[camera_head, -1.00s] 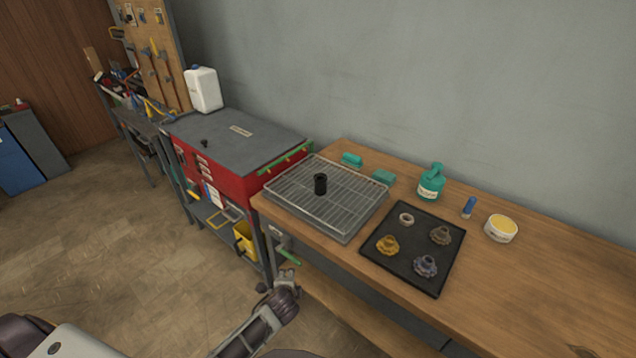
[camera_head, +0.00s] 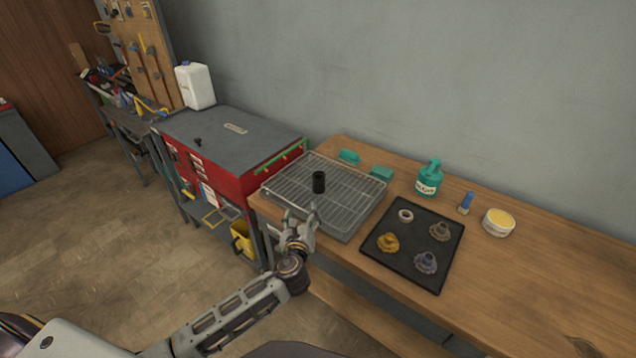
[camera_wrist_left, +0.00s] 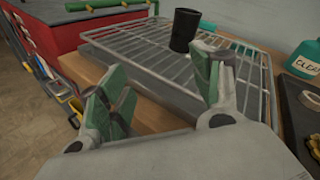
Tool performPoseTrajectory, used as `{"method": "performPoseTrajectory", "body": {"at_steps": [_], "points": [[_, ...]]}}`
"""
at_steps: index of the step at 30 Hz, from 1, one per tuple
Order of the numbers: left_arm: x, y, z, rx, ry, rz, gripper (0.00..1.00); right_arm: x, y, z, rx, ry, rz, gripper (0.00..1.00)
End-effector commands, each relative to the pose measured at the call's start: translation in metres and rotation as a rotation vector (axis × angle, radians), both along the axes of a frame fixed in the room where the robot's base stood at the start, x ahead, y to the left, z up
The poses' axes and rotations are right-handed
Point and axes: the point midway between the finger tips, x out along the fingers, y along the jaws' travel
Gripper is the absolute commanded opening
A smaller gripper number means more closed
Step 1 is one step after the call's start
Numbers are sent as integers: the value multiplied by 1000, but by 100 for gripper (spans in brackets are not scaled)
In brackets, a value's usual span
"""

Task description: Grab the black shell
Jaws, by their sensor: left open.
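The black shell (camera_head: 319,182) is a short black cylinder standing upright on a wire rack (camera_head: 352,214) over a grey tray. It also shows at the top of the left wrist view (camera_wrist_left: 185,30). My left gripper (camera_head: 312,212) is just in front of the shell, at the rack's near edge. In the left wrist view its green-padded fingers (camera_wrist_left: 160,92) are spread apart with nothing between them. The shell stands beyond the fingertips, apart from them. My right gripper does not show.
A black mat (camera_head: 408,262) with several gear-like parts and a ring lies right of the rack. A teal bottle (camera_head: 429,178), a blue-capped tube (camera_head: 466,204) and a yellow-topped tub (camera_head: 498,222) stand behind it. A red cabinet (camera_head: 222,183) adjoins the bench on the left.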

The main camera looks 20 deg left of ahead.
Motion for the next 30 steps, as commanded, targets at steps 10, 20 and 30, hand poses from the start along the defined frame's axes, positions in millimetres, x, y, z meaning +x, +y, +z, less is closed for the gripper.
{"method": "performPoseTrajectory", "body": {"at_steps": [10,20,30], "points": [[19,-20,39,415,-86,-128,65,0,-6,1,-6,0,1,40],[20,-21,41,443,-91,-134,65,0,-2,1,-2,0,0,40],[32,-20,41,441,-92,-134,65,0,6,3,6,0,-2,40]]}}
